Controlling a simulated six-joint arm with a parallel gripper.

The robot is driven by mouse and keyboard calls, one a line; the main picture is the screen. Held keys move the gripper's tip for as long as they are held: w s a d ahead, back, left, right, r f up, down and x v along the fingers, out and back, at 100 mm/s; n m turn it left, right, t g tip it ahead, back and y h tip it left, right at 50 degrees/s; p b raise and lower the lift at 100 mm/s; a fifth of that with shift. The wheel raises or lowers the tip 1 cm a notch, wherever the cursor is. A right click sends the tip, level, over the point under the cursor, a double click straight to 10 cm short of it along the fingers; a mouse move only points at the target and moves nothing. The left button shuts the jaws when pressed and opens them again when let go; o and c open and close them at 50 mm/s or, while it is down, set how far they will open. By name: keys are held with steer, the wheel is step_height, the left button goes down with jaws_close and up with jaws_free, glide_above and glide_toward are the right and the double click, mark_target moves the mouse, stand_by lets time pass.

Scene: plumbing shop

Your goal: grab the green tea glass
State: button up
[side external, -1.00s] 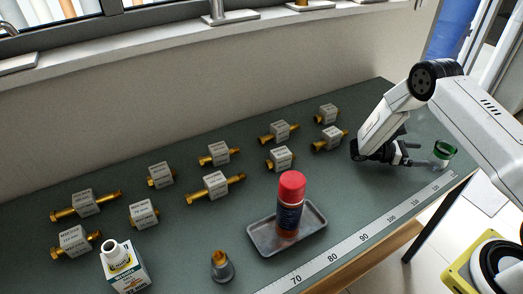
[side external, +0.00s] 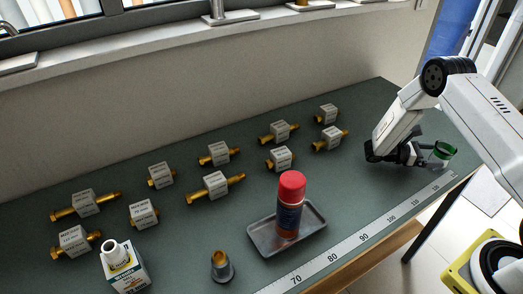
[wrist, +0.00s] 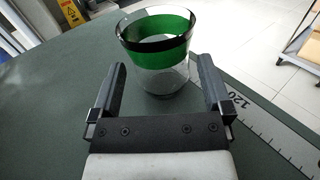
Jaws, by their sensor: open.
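The green tea glass (side external: 442,153) stands upright at the right end of the bench in the side external view. It is clear with a green band below its rim. In the wrist view the glass (wrist: 158,55) stands just ahead of my gripper, with its lower part between the two fingers. My gripper (wrist: 160,85) is open, with one finger on each side of the glass. I cannot tell whether either finger touches it. In the side external view my gripper (side external: 424,155) is low over the bench, immediately left of the glass.
A red-capped can (side external: 290,205) stands in a grey tray (side external: 262,238) at mid bench. Several brass fittings with white labels, such as one at the back (side external: 278,132), lie to the left. A ruler strip (side external: 345,245) runs along the front edge.

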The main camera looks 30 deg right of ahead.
mark_target(433, 154)
steer(key=shift+x, duration=1.7)
steer(key=c, duration=1.1)
steer(key=shift+o, duration=0.2)
steer(key=shift+r, duration=0.15)
steer(key=shift+r, duration=0.85)
steer(key=s+a+r, duration=0.8)
steer(key=s+r, duration=0.3)
steer(key=shift+a, duration=0.35)
